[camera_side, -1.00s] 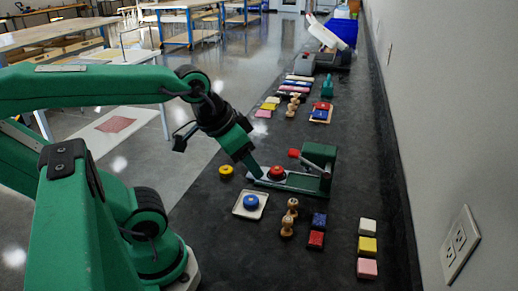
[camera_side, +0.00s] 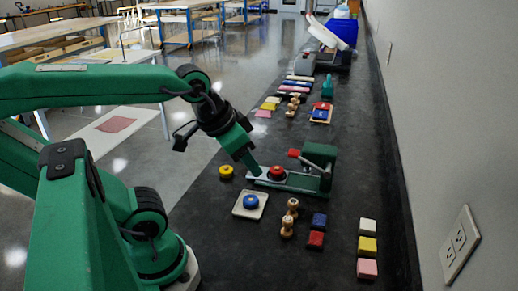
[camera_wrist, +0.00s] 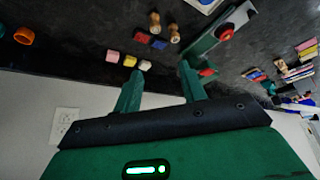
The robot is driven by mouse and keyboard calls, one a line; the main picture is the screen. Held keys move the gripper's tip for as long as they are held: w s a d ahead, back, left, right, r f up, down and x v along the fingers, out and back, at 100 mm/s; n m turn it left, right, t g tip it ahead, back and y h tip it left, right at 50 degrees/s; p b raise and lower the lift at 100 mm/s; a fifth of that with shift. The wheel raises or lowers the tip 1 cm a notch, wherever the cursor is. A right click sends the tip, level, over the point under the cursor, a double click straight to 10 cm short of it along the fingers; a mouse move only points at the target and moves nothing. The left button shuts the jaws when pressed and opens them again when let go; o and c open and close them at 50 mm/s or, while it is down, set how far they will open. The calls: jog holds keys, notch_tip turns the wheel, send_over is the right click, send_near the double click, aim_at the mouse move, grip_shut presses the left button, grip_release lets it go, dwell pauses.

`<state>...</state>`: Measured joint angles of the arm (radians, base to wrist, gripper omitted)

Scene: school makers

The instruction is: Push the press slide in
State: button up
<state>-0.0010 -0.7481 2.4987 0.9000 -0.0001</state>
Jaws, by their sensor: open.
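The green press (camera_side: 320,167) stands on the dark bench, with a grey slide (camera_side: 292,183) reaching out of it to the left. A red round piece (camera_side: 277,172) rests on the slide, outside the press body. The press has a red-ended lever (camera_side: 294,153). My gripper (camera_side: 254,172) is low at the slide's outer left end; I cannot tell whether it touches. In the wrist view my gripper (camera_wrist: 160,72) has its two green fingers apart with nothing between them. The press (camera_wrist: 213,45) shows there behind the right finger, with the red piece (camera_wrist: 224,31) on the slide.
A white tray (camera_side: 238,212) with a blue round piece (camera_side: 251,201) lies in front of the press. A yellow round piece (camera_side: 226,171) is to the left. Wooden pegs (camera_side: 288,226) and several coloured blocks (camera_side: 367,246) stand nearer the camera. A wall bounds the bench on the right.

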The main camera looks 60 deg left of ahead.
jog(key=w+a+n+g, duration=0.1)
jog(key=w+a+n, duration=0.1)
jog(key=w+a, duration=0.35)
jog(key=n+g, duration=0.5)
jog(key=n, duration=0.2)
send_over(268, 171)
jog(key=s+a, duration=0.3)
jog(key=s, duration=0.1)
notch_tip(268, 171, down, 13)
jog(key=shift+d+f, duration=0.15)
jog(key=shift+f, duration=0.05)
jog(key=shift+a+f, duration=0.3)
jog(key=shift+f, duration=3.9)
grip_shut()
